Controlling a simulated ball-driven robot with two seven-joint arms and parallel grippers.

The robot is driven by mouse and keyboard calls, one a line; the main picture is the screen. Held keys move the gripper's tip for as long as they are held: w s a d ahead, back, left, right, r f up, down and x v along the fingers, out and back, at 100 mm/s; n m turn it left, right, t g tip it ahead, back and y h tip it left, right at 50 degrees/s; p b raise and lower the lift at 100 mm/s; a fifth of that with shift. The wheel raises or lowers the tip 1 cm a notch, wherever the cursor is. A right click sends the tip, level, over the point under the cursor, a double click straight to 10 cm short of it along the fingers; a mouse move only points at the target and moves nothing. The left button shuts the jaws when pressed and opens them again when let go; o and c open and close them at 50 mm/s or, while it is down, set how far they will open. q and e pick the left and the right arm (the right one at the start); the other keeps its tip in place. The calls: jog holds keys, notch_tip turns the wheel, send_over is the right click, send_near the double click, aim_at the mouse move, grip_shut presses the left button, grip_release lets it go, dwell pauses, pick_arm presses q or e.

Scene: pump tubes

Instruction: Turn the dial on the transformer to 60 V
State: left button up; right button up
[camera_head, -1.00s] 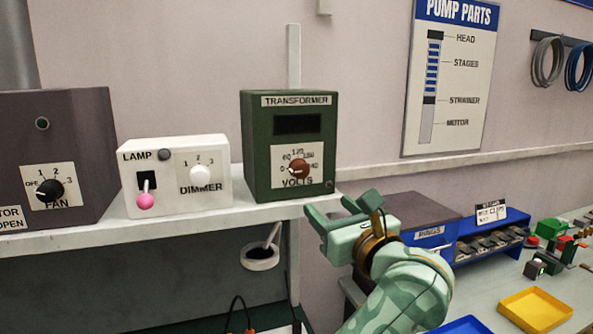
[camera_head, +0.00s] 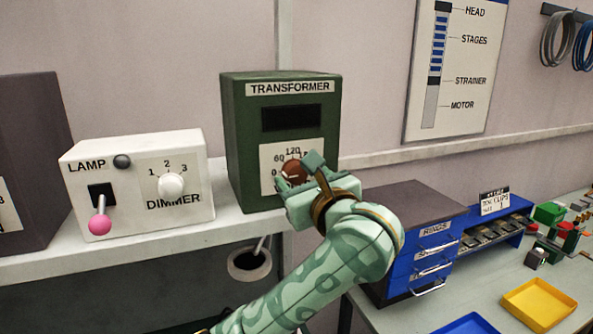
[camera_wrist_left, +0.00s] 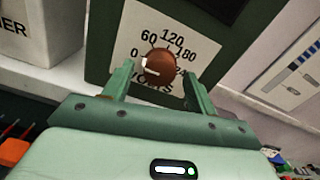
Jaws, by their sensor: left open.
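The dark green transformer (camera_head: 235,150) stands on the white shelf with a dark, blank display above its dial plate. Its round brown dial (camera_head: 292,171) has a white pointer mark; in the left wrist view the dial (camera_wrist_left: 160,66) shows fully, and the mark appears to point left, near the 0. The plate reads 0, 60, 120 and 180, with the last number partly hidden. My pale green left gripper (camera_head: 298,175) is at the dial, open, with one finger on each side. Whether the fingers touch the dial I cannot tell. My right gripper is not in view.
A white lamp and dimmer box (camera_head: 130,205) with a pink-tipped lever stands left of the transformer. A blue drawer unit (camera_head: 420,262) and a yellow tray (camera_head: 540,304) are on the lower bench at right. A small round cup (camera_head: 250,264) is below the shelf edge.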

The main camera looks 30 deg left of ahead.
pick_arm(q)
jog(key=shift+w+a, duration=0.1)
jog(key=shift+w, duration=0.05)
jog(key=shift+s+r, duration=0.1)
jog(key=shift+s, duration=0.1)
jog(key=shift+c, duration=0.9)
jog(key=c, duration=0.8)
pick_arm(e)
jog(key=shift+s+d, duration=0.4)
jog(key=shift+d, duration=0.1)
